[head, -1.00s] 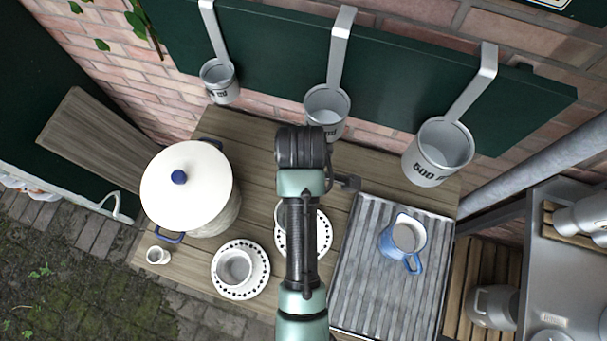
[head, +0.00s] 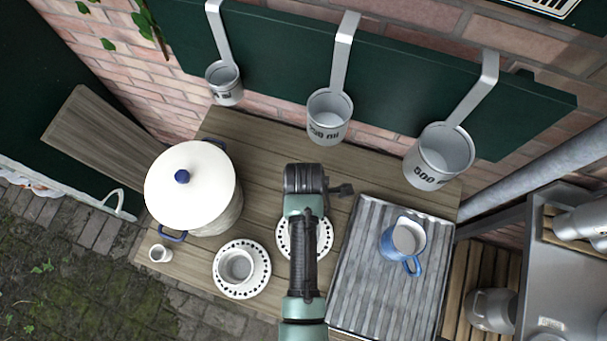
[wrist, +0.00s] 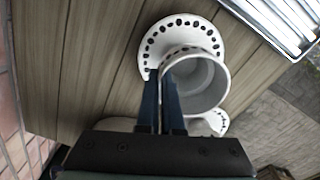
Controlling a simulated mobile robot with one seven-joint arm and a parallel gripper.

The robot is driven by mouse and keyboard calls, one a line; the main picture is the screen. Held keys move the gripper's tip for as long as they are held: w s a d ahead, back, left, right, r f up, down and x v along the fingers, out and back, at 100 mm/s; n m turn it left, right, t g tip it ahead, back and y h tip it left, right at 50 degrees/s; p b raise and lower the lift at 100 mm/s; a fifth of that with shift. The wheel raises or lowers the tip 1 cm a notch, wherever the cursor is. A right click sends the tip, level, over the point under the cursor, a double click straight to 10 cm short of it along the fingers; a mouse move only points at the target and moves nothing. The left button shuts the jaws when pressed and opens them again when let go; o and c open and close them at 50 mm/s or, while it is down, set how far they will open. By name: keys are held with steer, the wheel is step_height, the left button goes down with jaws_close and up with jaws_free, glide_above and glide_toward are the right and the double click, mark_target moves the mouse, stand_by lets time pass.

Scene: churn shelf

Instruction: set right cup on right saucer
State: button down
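The right cup (wrist: 205,92) is white and shows large in the wrist view. My gripper (wrist: 159,74) has its two dark fingers close together astride the cup's wall, shut on it. The white right saucer (wrist: 181,27) with dark rim marks shows behind the cup, which overlaps its lower part; I cannot tell whether they touch. In the head view the right saucer (head: 327,237) shows at both sides of my arm, which hides the cup and my fingers. The left cup (head: 236,267) stands on the left saucer (head: 258,286).
A white lidded pot (head: 190,190) and a tiny cup (head: 160,253) stand left. A ridged metal tray (head: 360,280) with a blue jug (head: 397,242) lies right of the saucer. Several measuring cups, one a large can (head: 428,165), hang above the rear edge.

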steer(key=shift+f, duration=0.35)
steer(key=shift+f, duration=0.1)
steer(key=c, duration=1.1)
jaws_free()
step_height(320, 180, up, 12)
steer(key=shift+r, duration=0.15)
